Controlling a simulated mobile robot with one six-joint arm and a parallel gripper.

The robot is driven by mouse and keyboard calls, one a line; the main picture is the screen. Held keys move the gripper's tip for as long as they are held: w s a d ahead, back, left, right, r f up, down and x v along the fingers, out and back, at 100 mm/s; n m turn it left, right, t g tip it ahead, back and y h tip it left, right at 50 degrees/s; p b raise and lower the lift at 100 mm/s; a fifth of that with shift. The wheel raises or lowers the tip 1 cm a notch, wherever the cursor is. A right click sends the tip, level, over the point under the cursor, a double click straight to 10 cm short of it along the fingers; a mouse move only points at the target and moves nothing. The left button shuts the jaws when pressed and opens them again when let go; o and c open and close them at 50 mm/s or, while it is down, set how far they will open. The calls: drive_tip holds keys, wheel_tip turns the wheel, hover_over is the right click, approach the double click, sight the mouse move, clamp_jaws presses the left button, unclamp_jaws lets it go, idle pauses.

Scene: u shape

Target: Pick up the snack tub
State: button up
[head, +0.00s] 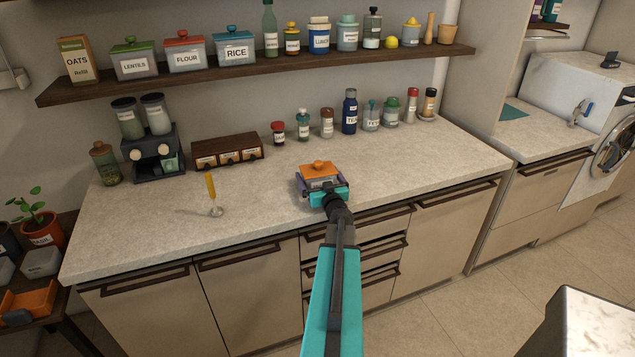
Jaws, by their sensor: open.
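A small tub with an orange lid and knob (320,171) sits on the counter near its front edge; it looks like the snack tub, though no label on it is readable. A bit of purple shows below the lid at its left side. My gripper (324,187) is open right at the tub, reaching in from the front. Its dark and teal parts hide the tub's lower front. I cannot tell whether the fingers touch its sides.
A loaded shelf (260,72) hangs above. Counter right of the tub is clear.

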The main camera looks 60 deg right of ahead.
drive_tip(key=shift+c, duration=0.4)
drive_tip(key=c, duration=0.7)
drive_tip(key=shift+r, duration=0.15)
drive_tip(key=shift+c, duration=0.2)
